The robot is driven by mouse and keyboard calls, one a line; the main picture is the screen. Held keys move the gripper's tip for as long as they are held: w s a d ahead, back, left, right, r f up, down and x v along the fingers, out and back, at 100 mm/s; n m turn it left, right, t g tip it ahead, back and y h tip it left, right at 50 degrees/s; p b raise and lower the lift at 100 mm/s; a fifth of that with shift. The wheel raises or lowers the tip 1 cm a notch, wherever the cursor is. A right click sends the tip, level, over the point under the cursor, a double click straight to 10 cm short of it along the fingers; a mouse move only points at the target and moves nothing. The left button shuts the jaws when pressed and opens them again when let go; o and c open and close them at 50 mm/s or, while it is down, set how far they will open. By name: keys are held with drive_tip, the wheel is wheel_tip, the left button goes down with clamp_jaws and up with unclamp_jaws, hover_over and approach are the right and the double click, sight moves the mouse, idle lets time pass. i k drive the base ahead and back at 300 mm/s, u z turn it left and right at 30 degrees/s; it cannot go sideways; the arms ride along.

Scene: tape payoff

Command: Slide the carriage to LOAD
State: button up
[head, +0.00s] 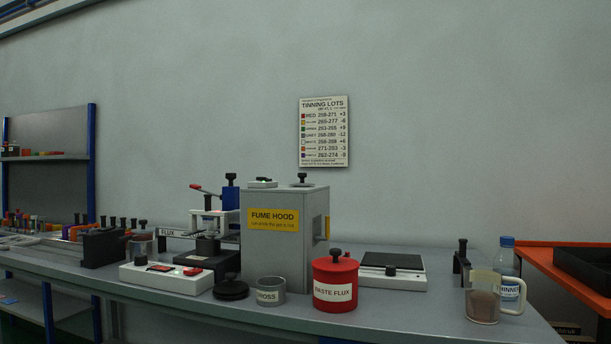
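No label reading LOAD can be made out, and I cannot tell for certain which part is the carriage. Left of the grey fume hood (285,237) stands a small mechanism with a blue upright block (231,198), a black knob on top and a red-tipped lever (201,189). A pale plate with a small red light sits below the lever. A dark cylinder with a knob (208,248) stands under it on a black base. The fume hood hides part of this mechanism. My gripper is not in view.
On the bench are a white control box (166,280), a black lid (231,289), a DROSS cup (270,292), a red WASTE FLUX can (335,284), a flat plate unit (391,272), a mug (483,300) and a THINNER bottle (507,270). An orange-topped table stands right.

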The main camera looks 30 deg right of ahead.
sight(230, 193)
drive_tip(key=z, duration=0.3)
drive_tip(key=k, duration=0.4)
drive_tip(key=u, duration=1.1)
drive_tip(key=i, duration=1.25)
drive_tip(key=z, duration=0.25)
